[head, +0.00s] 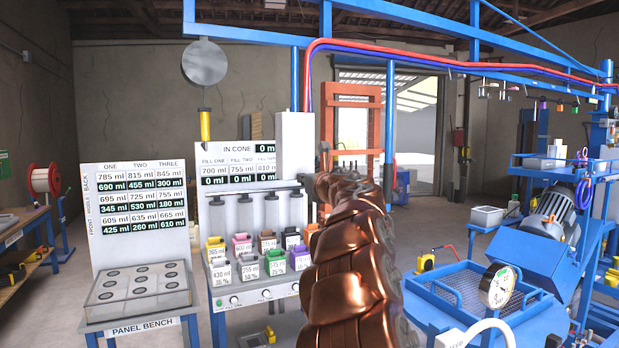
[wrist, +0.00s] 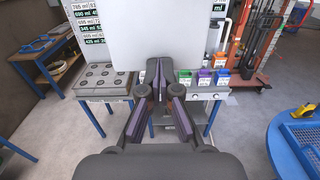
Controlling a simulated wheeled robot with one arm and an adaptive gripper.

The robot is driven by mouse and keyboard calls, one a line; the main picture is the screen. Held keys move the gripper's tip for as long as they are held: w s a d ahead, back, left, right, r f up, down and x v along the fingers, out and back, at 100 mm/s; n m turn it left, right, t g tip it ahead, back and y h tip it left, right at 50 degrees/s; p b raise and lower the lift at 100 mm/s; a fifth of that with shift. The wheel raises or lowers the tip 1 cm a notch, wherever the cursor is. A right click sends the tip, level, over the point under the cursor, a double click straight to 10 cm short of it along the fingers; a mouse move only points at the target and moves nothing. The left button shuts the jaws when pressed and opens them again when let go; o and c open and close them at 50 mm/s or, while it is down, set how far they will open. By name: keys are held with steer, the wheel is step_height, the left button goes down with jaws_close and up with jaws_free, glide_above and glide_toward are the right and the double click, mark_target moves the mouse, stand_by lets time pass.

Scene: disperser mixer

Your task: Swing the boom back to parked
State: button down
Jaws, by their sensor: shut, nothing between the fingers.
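A blue overhead boom (head: 255,35) runs across the upper left of the head view. A round grey disc (head: 204,63) hangs near its left end, with a yellow handle (head: 205,125) below. My copper arm reaches up through the middle of the head view. My gripper (wrist: 158,68) is shut and empty in the wrist view, its fingertips together in front of a pale panel. In the head view my gripper (head: 324,158) is small and partly hidden by my arm, right of a pale upright box (head: 295,145). I cannot tell whether it touches anything.
The panel bench (head: 140,310) stands at left, with a board of numbers behind it. Several coloured containers (head: 242,243) stand on the middle bench. A blue machine with a gauge (head: 497,286) is at right. Open floor shows towards the doorway.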

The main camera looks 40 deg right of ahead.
steer(key=x, duration=0.2)
steer(key=shift+w, duration=0.4)
steer(key=b+v, duration=0.5)
steer(key=v, duration=0.9)
steer(key=shift+a, duration=0.2)
steer(key=shift+w, duration=0.1)
